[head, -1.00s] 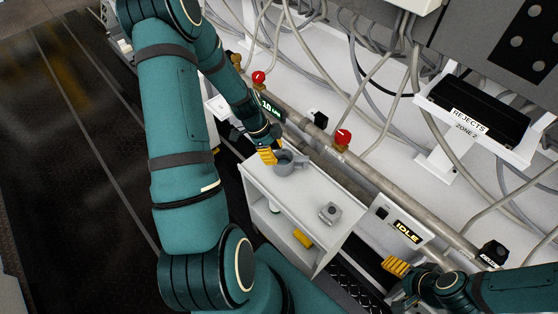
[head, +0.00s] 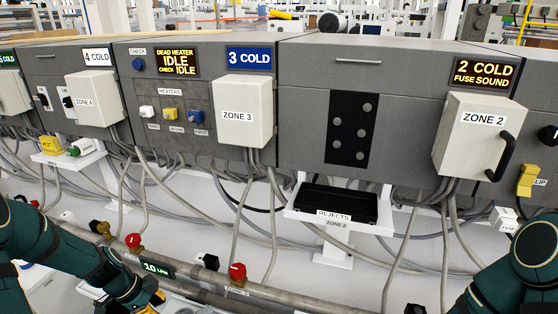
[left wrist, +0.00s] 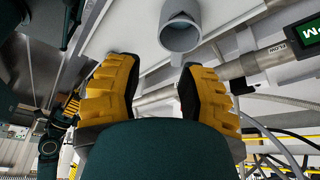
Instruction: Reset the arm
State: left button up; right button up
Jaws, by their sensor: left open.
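My left gripper (left wrist: 160,90) is open in the left wrist view, its two yellow fingers apart with nothing between them. A grey cup-like container (left wrist: 180,32) is beyond the fingertips, apart from them. In the head view only a bit of my left gripper (head: 155,299) shows at the bottom edge. My right arm (head: 515,275) enters at the lower right of the head view, its gripper out of frame. What looks like my right gripper (left wrist: 72,104) shows small at the left of the left wrist view; its opening is unclear.
A pipe with red knobs (head: 238,272) runs across the front. A black rejects tray (head: 335,203) sits on a white stand. Behind are grey machine housings with the Zone 3 box (head: 243,110) and the Zone 2 box (head: 478,138). Many cables hang below them.

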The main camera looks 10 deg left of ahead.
pick_arm(q)
jog(key=s+d+f+n, duration=0.1)
jog(key=d+f+n, duration=0.2)
jog(key=d, duration=0.6)
jog(key=s+d+f+n, duration=0.1)
jog(key=d+f+n, duration=0.2)
jog(key=d, duration=0.7)
jog(key=s+d+f+n, duration=0.2)
jog(key=d+f+n, duration=0.1)
jog(key=d+n, duration=0.4)
jog(key=shift+d+f, duration=0.2)
jog(key=shift+d, duration=0.65)
jog(key=shift+d+f, duration=0.2)
jog(key=shift+d, duration=0.6)
jog(key=shift+s+d+n, duration=0.25)
jog(key=shift+d+n, duration=0.05)
jog(key=shift+d, duration=0.05)
